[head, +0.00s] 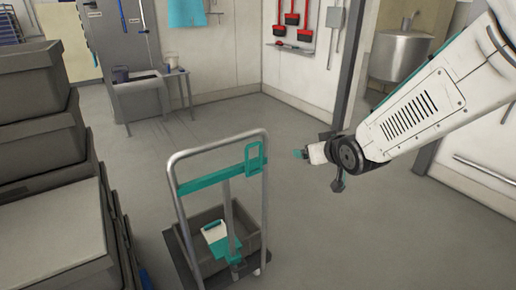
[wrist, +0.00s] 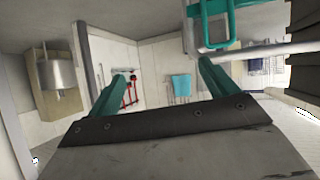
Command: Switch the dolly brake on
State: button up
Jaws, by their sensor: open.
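The dolly (head: 177,200) stands in the middle of the head view, with a grey tube handle and a teal crossbar (head: 212,179). A teal loop (head: 255,158), which looks like the brake lever, stands upright at the crossbar's right end. The loop also shows at the top of the wrist view (wrist: 233,28). A post runs down to a teal part (head: 238,271) near the deck. My gripper (head: 300,154) is to the right of the loop, apart from it. In the wrist view its teal fingers (wrist: 153,75) are spread, with nothing between them.
A grey crate (head: 255,243) with a white and teal container (head: 217,238) sits on the dolly. Stacked grey crates (head: 40,150) stand close on the left. A dark post (head: 350,70) rises behind my arm. The floor right of the dolly is clear.

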jog(key=w+a+f+n+t+y, duration=0.1)
jog(key=w+a+f+t+y, duration=0.1)
jog(key=w+a+f+y, duration=0.3)
jog(key=n+t+y, duration=0.1)
jog(key=n+y, duration=0.1)
send_near(255, 145)
jog(key=x, duration=0.8)
jog(key=shift+w+a, duration=0.1)
jog(key=shift+a, duration=0.05)
jog(key=c, duration=1.4)
jog(key=shift+f, duration=0.1)
